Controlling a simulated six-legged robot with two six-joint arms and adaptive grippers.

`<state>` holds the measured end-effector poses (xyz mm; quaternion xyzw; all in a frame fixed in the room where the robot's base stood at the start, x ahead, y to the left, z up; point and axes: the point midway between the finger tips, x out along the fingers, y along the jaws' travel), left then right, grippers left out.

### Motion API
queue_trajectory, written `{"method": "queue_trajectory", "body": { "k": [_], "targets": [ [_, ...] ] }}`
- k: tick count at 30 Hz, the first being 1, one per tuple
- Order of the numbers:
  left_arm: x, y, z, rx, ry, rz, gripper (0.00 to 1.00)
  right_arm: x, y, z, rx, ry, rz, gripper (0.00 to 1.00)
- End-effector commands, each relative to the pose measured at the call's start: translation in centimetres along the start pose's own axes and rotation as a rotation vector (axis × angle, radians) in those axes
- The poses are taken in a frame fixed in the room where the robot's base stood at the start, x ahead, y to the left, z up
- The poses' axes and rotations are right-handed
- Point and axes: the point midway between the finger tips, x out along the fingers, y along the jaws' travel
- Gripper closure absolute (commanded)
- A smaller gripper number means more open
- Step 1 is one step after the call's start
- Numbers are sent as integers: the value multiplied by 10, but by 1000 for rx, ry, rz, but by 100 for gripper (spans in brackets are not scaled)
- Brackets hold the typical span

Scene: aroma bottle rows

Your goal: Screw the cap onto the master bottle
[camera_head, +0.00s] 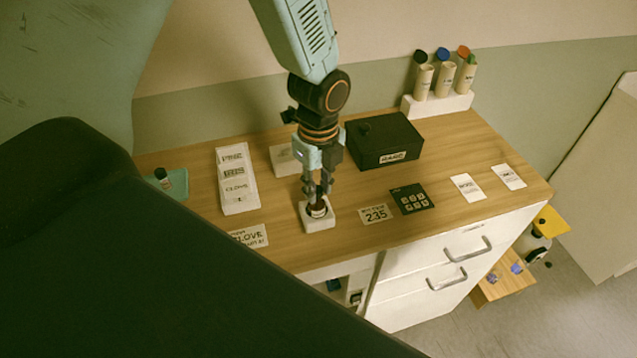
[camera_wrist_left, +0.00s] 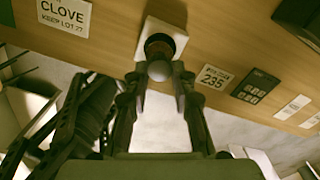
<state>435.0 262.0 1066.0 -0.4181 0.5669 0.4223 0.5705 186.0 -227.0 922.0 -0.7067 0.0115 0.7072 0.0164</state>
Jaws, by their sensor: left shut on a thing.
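The master bottle (camera_head: 317,210), small and dark with a pale label, stands upright on a white square block (camera_head: 318,224) near the table's front edge. My left gripper (camera_head: 318,189) points down right above it. Its fingers are shut on the cap, which is mostly hidden by the fingers in the head view. In the left wrist view, a rounded grey cap (camera_wrist_left: 159,71) sits between the fingertips, in line with the dark bottle (camera_wrist_left: 160,47) on the block (camera_wrist_left: 181,34). I cannot tell whether the cap is seated on the neck. My right gripper is not in view.
A black box (camera_head: 384,140) stands behind to the right, and a white labelled rack (camera_head: 237,180) to the left. A "235" card (camera_head: 376,214) and a dark card (camera_head: 411,198) lie to the right. Several tubes stand in a white holder (camera_head: 437,105) at the back right.

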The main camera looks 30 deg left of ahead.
Motion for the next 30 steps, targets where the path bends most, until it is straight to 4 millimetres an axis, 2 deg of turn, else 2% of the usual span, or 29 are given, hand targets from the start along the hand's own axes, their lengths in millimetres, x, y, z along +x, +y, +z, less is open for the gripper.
{"method": "queue_trajectory", "body": {
  "k": [30],
  "targets": [
    [8,0,-1,0,0,0,85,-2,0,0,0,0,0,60]
  ]
}}
